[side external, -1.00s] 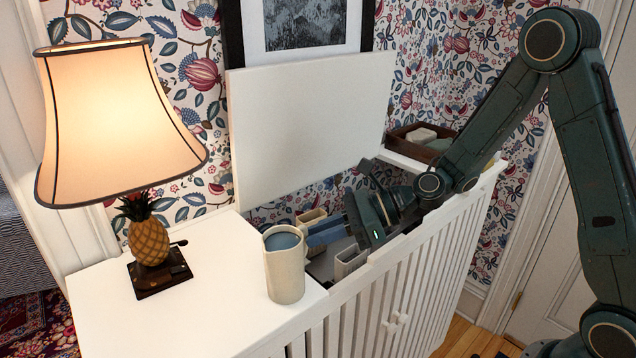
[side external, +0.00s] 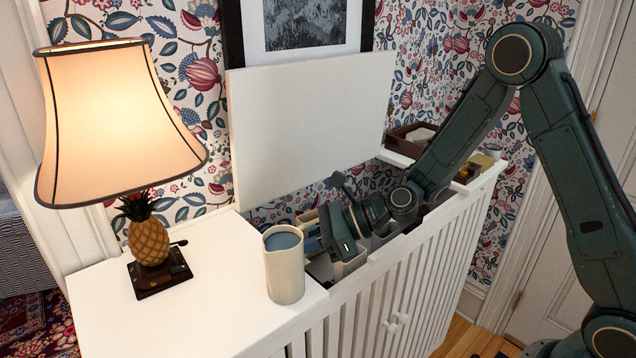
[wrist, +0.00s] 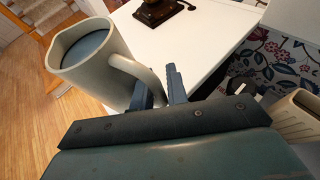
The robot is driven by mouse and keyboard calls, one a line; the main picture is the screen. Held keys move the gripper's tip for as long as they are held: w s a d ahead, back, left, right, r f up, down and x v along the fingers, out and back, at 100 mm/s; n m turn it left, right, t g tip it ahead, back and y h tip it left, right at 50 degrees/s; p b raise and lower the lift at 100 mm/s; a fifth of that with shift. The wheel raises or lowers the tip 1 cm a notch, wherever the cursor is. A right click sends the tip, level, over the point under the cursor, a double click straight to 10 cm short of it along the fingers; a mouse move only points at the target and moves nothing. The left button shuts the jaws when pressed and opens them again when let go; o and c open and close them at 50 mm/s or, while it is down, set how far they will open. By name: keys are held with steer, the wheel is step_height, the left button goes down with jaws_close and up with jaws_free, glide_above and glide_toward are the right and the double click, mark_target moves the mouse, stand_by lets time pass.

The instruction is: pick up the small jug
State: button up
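The small jug (side external: 284,272) is cream-coloured with a blue-grey inside, upright on the white cabinet top near its front edge. In the wrist view the jug (wrist: 90,62) is at upper left, its handle (wrist: 150,78) curving toward my fingers. My gripper (side external: 312,232) is just right of the jug in the side view, low over the opened part of the cabinet. In the wrist view my gripper (wrist: 160,88) shows two blue fingers with a gap between them. The handle appears to lie between or just in front of them; contact is unclear. The side view does not show the handle.
A lit lamp with a pineapple base (side external: 150,242) stands left of the jug. A raised white lid (side external: 310,125) stands behind my arm. The open compartment holds several items, including a cream container (wrist: 298,115). A brown box (side external: 408,138) sits at the back right.

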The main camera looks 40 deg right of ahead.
jaws_close()
steer(key=shift+r, duration=0.3)
stand_by(0.5)
step_height(320, 180, up, 19)
stand_by(2.2)
steer(key=shift+r, duration=0.25)
stand_by(0.7)
